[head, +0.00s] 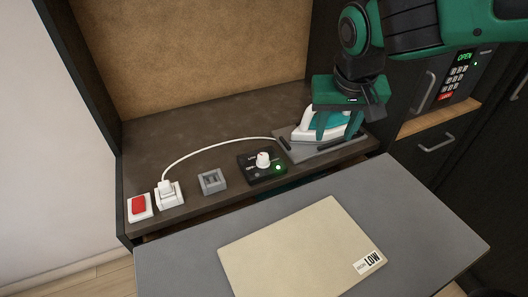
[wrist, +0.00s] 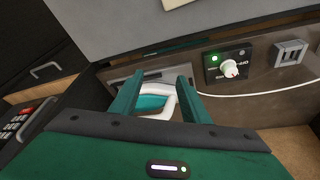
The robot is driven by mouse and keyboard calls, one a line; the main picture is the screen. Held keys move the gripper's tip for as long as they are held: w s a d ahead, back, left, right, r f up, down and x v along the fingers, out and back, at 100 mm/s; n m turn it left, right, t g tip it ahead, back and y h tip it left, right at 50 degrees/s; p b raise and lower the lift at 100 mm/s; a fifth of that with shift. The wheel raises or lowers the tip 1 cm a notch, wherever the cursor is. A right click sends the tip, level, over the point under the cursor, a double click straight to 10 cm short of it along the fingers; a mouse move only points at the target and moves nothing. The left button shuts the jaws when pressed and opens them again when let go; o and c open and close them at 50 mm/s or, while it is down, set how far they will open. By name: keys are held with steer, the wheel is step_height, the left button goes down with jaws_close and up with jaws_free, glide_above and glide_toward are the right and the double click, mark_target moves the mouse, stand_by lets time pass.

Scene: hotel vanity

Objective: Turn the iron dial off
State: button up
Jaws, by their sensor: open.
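The iron dial is a white round knob (head: 263,159) on a small black control box (head: 258,177) with a lit green light. The knob also shows in the wrist view (wrist: 230,68), right of my fingers, with the green light beside it. The white and teal iron (head: 305,131) rests on a grey pad (head: 298,153) right of the box. My gripper (wrist: 157,82) is open and points down over the iron. In the wrist view part of the iron (wrist: 152,103) shows between the green fingers. I cannot tell whether they touch it. Nothing touches the knob.
A white cord runs from a white plug (head: 169,193) toward the iron. A red switch (head: 138,206) and a grey socket (head: 212,181) sit along the shelf's front edge. A grey board with a beige LOW panel (head: 300,250) lies in front. A keypad safe (head: 458,75) is at right.

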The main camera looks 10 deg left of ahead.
steer(key=n+y, duration=0.1)
steer(key=n, duration=0.1)
glide_toward(263, 156)
steer(key=s+r, duration=0.1)
steer(key=r, duration=0.1)
steer(key=shift+t, duration=0.3)
steer(key=x, duration=1)
steer(key=shift+d+f, duration=0.1)
steer(key=shift+f, duration=0.25)
steer(key=c, duration=1)
